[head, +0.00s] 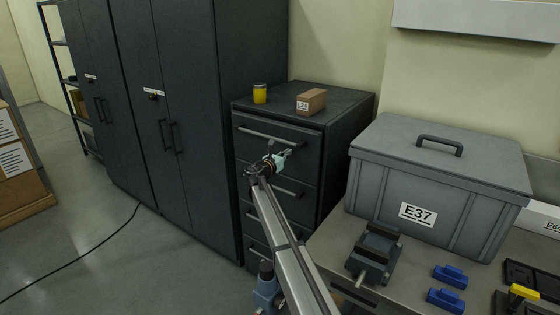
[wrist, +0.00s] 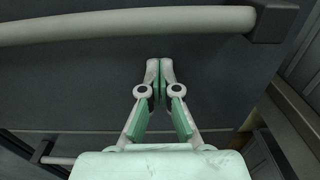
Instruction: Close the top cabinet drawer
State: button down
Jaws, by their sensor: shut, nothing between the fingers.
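The dark grey drawer cabinet (head: 347,127) stands beside the tall cabinets. Its top drawer (head: 246,147) has a long horizontal bar handle (head: 275,135). I cannot tell clearly how far this drawer stands out from the cabinet. My gripper (head: 288,153) is in front of the top drawer's face, just below the right part of the handle. In the wrist view my gripper (wrist: 160,66) is shut and empty, its fingertips together against the dark drawer front (wrist: 85,85). The handle (wrist: 120,24) crosses the top of that view, above the fingertips. Contact with the face cannot be told.
A yellow can (head: 260,93) and a brown box (head: 311,101) stand on the cabinet top. A grey lidded bin (head: 400,185), a vise (head: 374,252) and blue blocks (head: 450,276) sit on the bench at right. A black cable (head: 75,258) lies on the open floor at left.

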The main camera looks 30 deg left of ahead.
jog(key=shift+w+r, duration=0.1)
jog(key=shift+w, duration=0.45)
jog(key=shift+w+r, duration=0.1)
